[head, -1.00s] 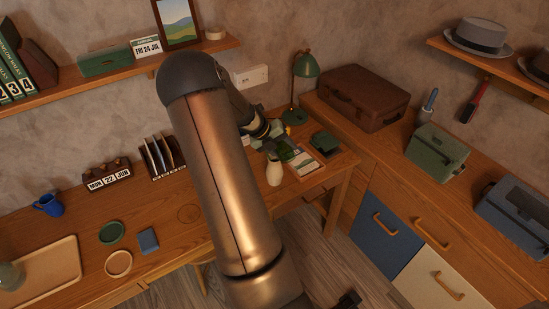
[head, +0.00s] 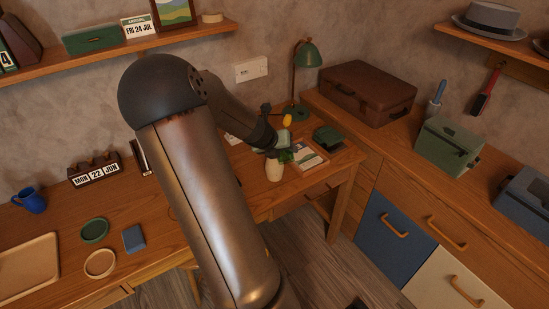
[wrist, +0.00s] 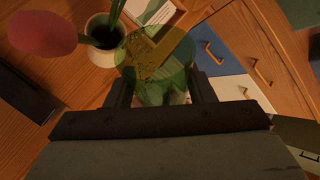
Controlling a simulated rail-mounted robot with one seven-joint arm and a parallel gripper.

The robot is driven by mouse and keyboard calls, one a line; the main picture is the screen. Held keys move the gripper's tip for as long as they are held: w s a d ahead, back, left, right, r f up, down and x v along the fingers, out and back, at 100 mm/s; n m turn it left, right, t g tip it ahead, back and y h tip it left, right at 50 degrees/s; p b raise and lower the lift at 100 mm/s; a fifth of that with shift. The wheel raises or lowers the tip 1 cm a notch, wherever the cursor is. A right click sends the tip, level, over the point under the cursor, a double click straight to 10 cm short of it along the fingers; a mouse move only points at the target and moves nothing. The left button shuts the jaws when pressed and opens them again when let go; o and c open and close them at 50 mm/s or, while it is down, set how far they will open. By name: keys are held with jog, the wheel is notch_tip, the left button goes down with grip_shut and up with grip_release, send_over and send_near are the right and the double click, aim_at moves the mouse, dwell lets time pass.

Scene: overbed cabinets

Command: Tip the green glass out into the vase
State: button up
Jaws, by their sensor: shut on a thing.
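My gripper (wrist: 161,88) is shut on the green glass (wrist: 158,55), which is see-through and sits between the two fingers in the wrist view. Small dark specks show through it; I cannot tell whether they lie inside. The cream vase (wrist: 91,50) stands upright just left of the glass, with green stems rising from its dark mouth. In the head view the vase (head: 274,171) stands near the desk's right end, with my gripper (head: 278,147) just above it. The glass is hard to make out there, and its exact tilt is unclear.
A blurred pink-red shape (wrist: 42,33) is close to the camera, left of the vase. A tray with papers (head: 308,155) lies right of the vase, a green lamp (head: 306,60) behind. A brown suitcase (head: 366,92) stands on the right cabinet. The desk's front edge is near the vase.

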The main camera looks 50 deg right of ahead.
aim_at(283, 158)
notch_tip(283, 158, down, 4)
jog(key=b, duration=0.4)
jog(key=shift+r+t+b, duration=0.15)
jog(key=shift+t+b, duration=0.15)
jog(key=shift+b, duration=0.05)
jog(key=f+h+b, duration=0.1)
jog(key=b, duration=0.5)
jog(key=s+f+m+t+b, duration=0.1)
jog(key=f+b, duration=0.1)
jog(key=b, duration=0.4)
jog(key=f+t+h+b, duration=0.1)
jog(key=f+b, duration=0.1)
jog(key=b, duration=0.4)
jog(key=shift+s+a+f+m+h, duration=0.15)
jog(key=shift+a+f+m+h, duration=0.1)
jog(key=shift+a+m+h, duration=0.1)
jog(key=shift+s+f+t+b, duration=0.15)
jog(key=shift+t+b, duration=0.25)
jog(key=shift+b, duration=0.75)
jog(key=h+b, duration=0.1)
jog(key=b, duration=0.2)
jog(key=s+m+t+h+b, duration=0.1)
jog(key=b, duration=0.2)
jog(key=shift+a+r+t+b, duration=0.1)
jog(key=shift+r+t+b, duration=0.1)
jog(key=shift+t+b, duration=0.15)
jog(key=shift+r, duration=0.15)
